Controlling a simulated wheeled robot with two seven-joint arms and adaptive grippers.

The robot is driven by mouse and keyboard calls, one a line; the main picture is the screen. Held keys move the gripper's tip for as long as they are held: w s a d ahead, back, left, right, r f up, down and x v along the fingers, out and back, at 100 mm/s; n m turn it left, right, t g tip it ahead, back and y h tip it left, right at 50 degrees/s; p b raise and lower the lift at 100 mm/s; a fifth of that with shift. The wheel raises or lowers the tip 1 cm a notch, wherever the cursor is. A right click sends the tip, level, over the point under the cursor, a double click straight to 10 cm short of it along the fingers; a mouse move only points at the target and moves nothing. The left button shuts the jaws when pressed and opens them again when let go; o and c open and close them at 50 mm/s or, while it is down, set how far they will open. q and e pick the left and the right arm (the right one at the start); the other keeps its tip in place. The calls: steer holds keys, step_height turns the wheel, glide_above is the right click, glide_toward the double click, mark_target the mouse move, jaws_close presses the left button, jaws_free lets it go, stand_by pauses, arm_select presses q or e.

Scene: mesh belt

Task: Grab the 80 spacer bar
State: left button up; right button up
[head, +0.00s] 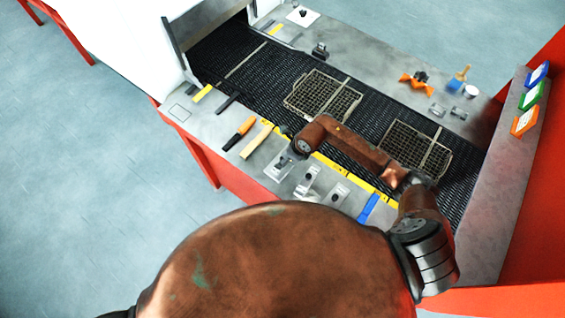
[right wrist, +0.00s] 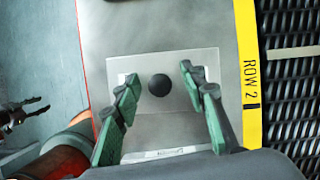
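No label reading 80 is legible. In the head view, three small metal pieces on pale plates stand along the belt's near ledge: a left one (head: 279,168), a middle one (head: 308,183) and a right one (head: 336,194). My right gripper is over the left one, partly hidden by its own arm. In the right wrist view, my right gripper (right wrist: 160,78) is open, its green fingers either side of a round black knob (right wrist: 159,86) on a pale plate (right wrist: 182,125). The plate's label is unreadable. My left gripper (right wrist: 44,104) shows small at the left edge, fingertips apart.
The dark mesh belt (head: 240,62) carries two wire baskets, a left one (head: 322,94) and a right one (head: 418,147). A yellow strip (right wrist: 248,80) reading ROW 2 borders it. An orange-handled tool (head: 239,132) and a wooden handle (head: 256,140) lie left of the plates.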

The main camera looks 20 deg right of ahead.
steer(key=shift+c, duration=0.2)
jaws_close()
stand_by(0.5)
